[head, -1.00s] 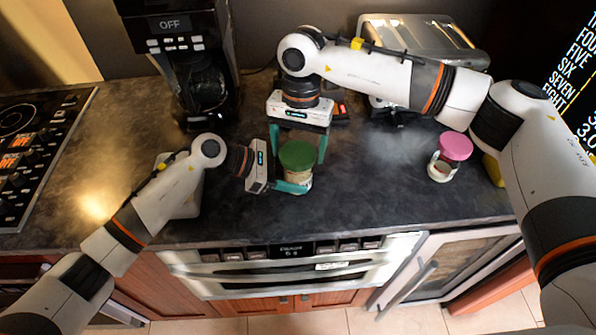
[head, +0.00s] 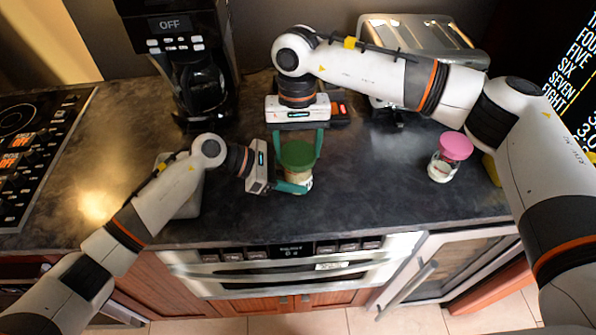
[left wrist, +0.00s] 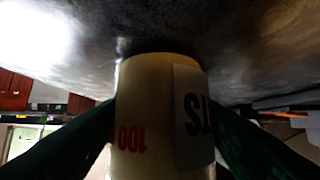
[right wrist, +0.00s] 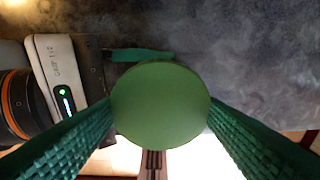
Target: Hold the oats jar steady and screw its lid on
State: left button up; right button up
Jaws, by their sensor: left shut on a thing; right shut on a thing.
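The oats jar (head: 300,181) stands on the dark counter, with its green lid (head: 299,154) on top. My left gripper (head: 294,187) is shut on the jar's body from the left. The left wrist view shows the jar's side (left wrist: 150,120) between the fingers, with part of its lettering. In the right wrist view the round lid (right wrist: 160,104) sits between the two teal fingers and hides the jar below. I cannot tell how far the lid is threaded.
A jar with a pink lid (head: 455,147) stands to the right on the counter (head: 375,195). A coffee maker (head: 190,60) and a toaster (head: 425,40) stand at the back. A cooktop (head: 35,150) is at the left.

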jog(key=m, duration=0.4)
jog(key=shift+d+m+y, duration=0.15)
jog(key=shift+m+y, duration=0.15)
jog(key=m, duration=0.4)
jog(key=shift+m, duration=0.3)
jog(key=m, duration=0.4)
jog(key=shift+t+y, duration=0.3)
jog(key=shift+t, duration=0.1)
jog(key=m, duration=0.5)
jog(key=shift+w+t, duration=0.1)
jog(key=shift+t, duration=0.2)
jog(key=o, duration=1)
jog(key=shift+c, duration=0.2)
